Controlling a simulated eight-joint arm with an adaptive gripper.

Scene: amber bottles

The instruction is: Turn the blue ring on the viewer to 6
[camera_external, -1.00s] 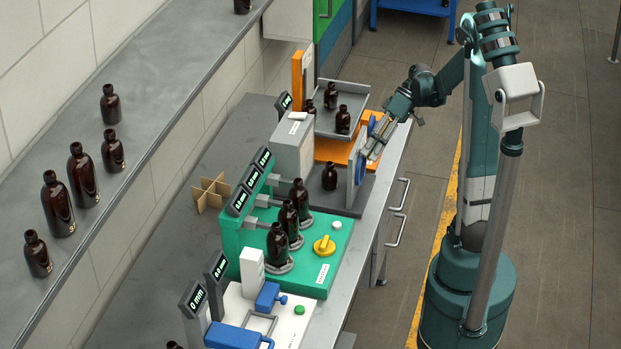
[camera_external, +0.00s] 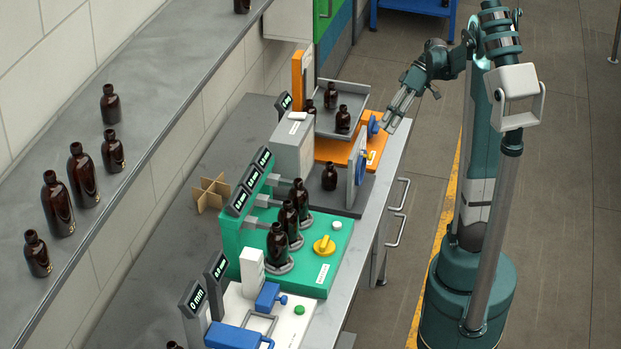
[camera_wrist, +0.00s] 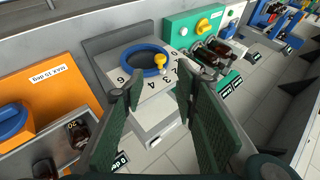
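The viewer (camera_wrist: 90,48) is a grey unit with a white dial face. Its blue ring (camera_wrist: 133,50) carries a yellow knob (camera_wrist: 160,59). In the external view the blue ring (camera_external: 360,170) faces the aisle. My gripper (camera_wrist: 158,84) is open and empty, its fingers apart and clear of the ring.
An orange station (camera_wrist: 50,85) with a blue knob (camera_wrist: 12,121) stands beside the viewer. A green station (camera_external: 318,262) holds amber bottles (camera_external: 289,222) and a yellow knob (camera_external: 324,245). A single bottle (camera_external: 329,177) stands by the viewer. The aisle floor (camera_external: 570,200) is clear.

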